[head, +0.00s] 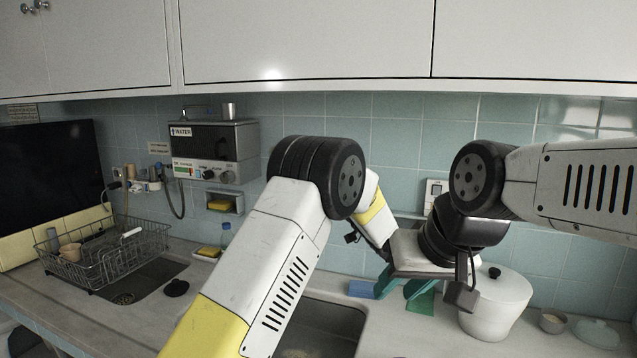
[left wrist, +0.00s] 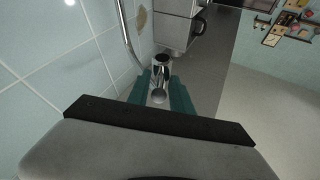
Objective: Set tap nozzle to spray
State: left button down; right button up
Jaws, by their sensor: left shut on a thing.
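The tap nozzle (left wrist: 160,72) is a shiny metal cylinder at the end of a curved metal pipe (left wrist: 129,35) in the left wrist view. My left gripper (left wrist: 160,97) has its two green fingers on either side of the nozzle and is shut on it. The nozzle's spray setting cannot be read. In the head view my left arm hides the nozzle and my left gripper. My right gripper (head: 403,288) points down above the counter, right of the sink, with its green fingers apart and nothing seen between them.
A sink basin (head: 322,322) lies below my left arm. A white lidded pot (head: 497,308) stands right of my right gripper, with a small bowl (head: 552,322) beyond. A blue block (head: 361,289) lies beside the right fingers. A dish rack (head: 105,255) stands at left.

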pick_arm(q)
jog(key=shift+w+a+r, duration=0.1)
jog(key=shift+a, duration=0.05)
jog(key=c, duration=1.4)
grip_release()
jog(key=shift+o, duration=0.2)
jog(key=v, duration=0.8)
jog(key=shift+a, duration=0.15)
